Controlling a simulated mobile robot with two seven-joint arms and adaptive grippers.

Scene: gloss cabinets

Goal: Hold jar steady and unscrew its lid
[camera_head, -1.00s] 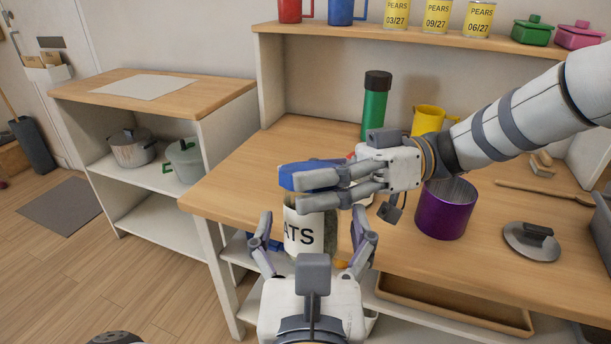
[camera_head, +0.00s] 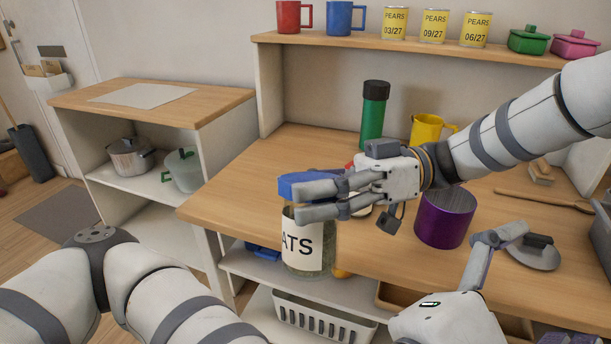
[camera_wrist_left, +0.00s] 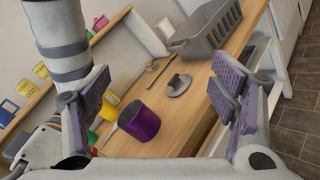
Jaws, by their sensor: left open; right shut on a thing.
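The glass jar (camera_head: 304,242), with a white label ending in "ATS", hangs roughly upright in front of the counter's front edge. Its blue lid (camera_head: 300,184) is on top; the rim where they meet is hidden by fingers. My right gripper (camera_head: 308,201) is shut on the lid from the right side. My left gripper (camera_wrist_left: 160,95) is open and empty, away from the jar at the lower right of the head view, where one finger (camera_head: 482,255) shows. The jar is not clearly visible in the left wrist view.
A purple pot (camera_head: 444,218) and a grey pot lid (camera_head: 533,255) are on the counter (camera_head: 240,185) near the left gripper. A green flask (camera_head: 373,120) and yellow mug (camera_head: 427,128) stand farther back. A white basket (camera_head: 322,318) sits below the jar. The counter's left part is clear.

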